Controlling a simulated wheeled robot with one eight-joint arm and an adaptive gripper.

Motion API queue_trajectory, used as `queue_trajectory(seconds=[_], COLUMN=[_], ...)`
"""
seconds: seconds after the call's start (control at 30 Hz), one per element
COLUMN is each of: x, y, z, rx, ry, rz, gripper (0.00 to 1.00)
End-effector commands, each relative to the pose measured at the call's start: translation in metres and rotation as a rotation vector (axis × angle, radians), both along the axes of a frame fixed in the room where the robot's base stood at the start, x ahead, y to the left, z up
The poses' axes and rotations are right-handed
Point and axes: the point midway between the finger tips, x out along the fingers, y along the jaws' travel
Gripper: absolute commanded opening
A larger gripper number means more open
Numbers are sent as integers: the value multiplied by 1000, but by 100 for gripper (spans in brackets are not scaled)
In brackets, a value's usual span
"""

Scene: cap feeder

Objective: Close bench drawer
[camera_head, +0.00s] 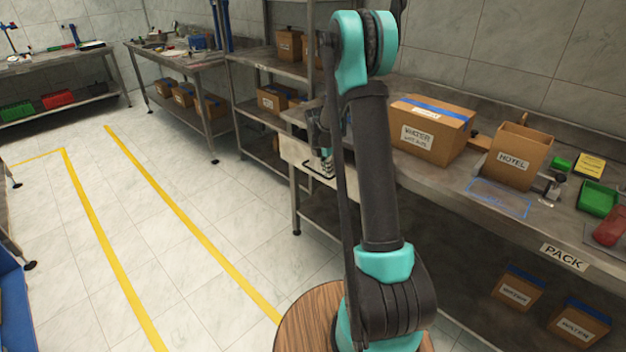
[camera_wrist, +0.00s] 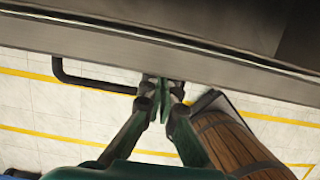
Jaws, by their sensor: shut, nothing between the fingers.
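The bench drawer (camera_head: 294,153) has a pale front below the left end of the packing bench, partly hidden behind my arm. Its black bar handle (camera_head: 316,171) is on that front. My gripper (camera_head: 326,160) is in front of the drawer, close to the handle. In the wrist view, the drawer's grey front edge (camera_wrist: 150,40) runs across the top, with the black handle (camera_wrist: 90,83) below it on the left. My gripper (camera_wrist: 164,84) is shut and empty beside the handle's right end, near the drawer front. I cannot tell whether it touches, or how far out the drawer stands.
The packing bench (camera_head: 462,190) carries a WATER box (camera_head: 432,145), an open HOTEL box (camera_head: 516,160) and a green bin (camera_head: 597,198). A metal shelf (camera_head: 262,120) stands left of it. The tiled floor (camera_head: 180,240) with yellow lines is clear on the left.

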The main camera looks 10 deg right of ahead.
Motion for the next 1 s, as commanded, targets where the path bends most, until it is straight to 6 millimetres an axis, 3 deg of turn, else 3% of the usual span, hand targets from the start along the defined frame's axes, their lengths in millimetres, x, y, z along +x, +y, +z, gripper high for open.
queue_trajectory(seconds=[0.2, 0.4, 0.6, 1.0], x=[31, 50, 59, 63], y=[-44, -68, -81, -86], z=[0, 0, 0, 0], rx=[-1, -1, -1, -4], ry=[0, 0, -1, -5], rz=[-3, -1, -1, -1], gripper=[0, 0, 0, 0])
